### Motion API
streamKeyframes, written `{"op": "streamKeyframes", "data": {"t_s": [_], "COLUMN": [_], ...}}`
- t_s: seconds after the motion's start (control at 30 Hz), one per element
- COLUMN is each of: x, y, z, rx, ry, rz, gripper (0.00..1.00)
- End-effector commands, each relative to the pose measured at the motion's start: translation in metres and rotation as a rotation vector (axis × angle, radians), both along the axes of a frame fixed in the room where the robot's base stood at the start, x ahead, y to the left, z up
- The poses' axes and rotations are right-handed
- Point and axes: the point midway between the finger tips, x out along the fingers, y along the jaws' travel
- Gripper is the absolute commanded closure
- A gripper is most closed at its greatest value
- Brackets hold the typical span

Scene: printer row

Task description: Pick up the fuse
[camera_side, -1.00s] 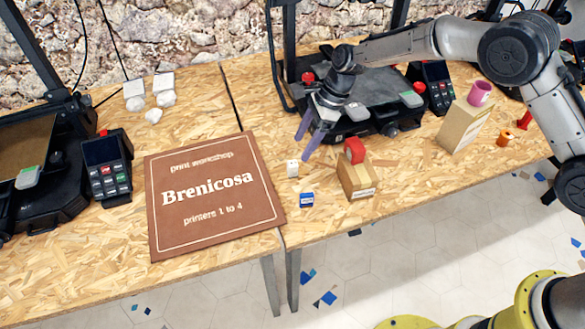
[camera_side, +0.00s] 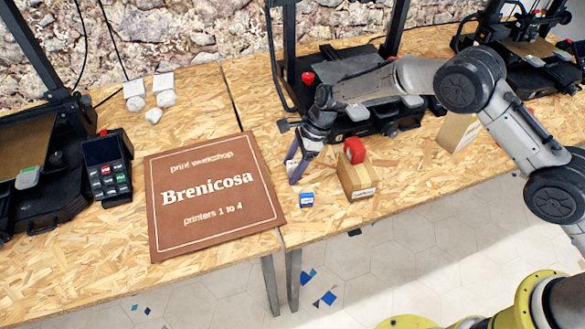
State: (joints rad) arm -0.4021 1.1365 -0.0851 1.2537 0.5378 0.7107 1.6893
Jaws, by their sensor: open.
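My gripper (camera_side: 296,170) has purple fingers, pointing down at the front of the right-hand table. They are open around or just in front of a small white block (camera_side: 291,165), which they mostly hide. I cannot tell whether they touch it. A small blue block with a white label (camera_side: 307,200) lies on the table just in front and to the right of the fingertips, clear of them. Neither small block can be surely told as the fuse at this size.
A wooden box (camera_side: 357,179) with a red roll (camera_side: 354,150) on top stands close to the right of my gripper. A brown Brenicosa board (camera_side: 213,194) lies to the left. A printer (camera_side: 362,115) stands behind. The table's front edge is near.

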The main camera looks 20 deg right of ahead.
Motion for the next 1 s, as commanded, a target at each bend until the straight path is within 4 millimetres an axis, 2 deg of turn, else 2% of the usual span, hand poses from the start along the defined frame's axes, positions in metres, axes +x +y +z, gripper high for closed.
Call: {"op": "streamKeyframes", "data": {"t_s": [0.07, 0.43, 0.83, 1.0], "x": [0.0, 0.0, 0.0, 0.0], "y": [0.0, 0.0, 0.0, 0.0], "z": [0.0, 0.0, 0.002, 0.012], "rx": [0.0, 0.0, 0.0, 0.001], "ry": [0.0, 0.0, 0.0, -0.002], "rz": [0.0, 0.0, 0.0, -0.001], "gripper": [0.32, 0.99, 1.0, 1.0]}}
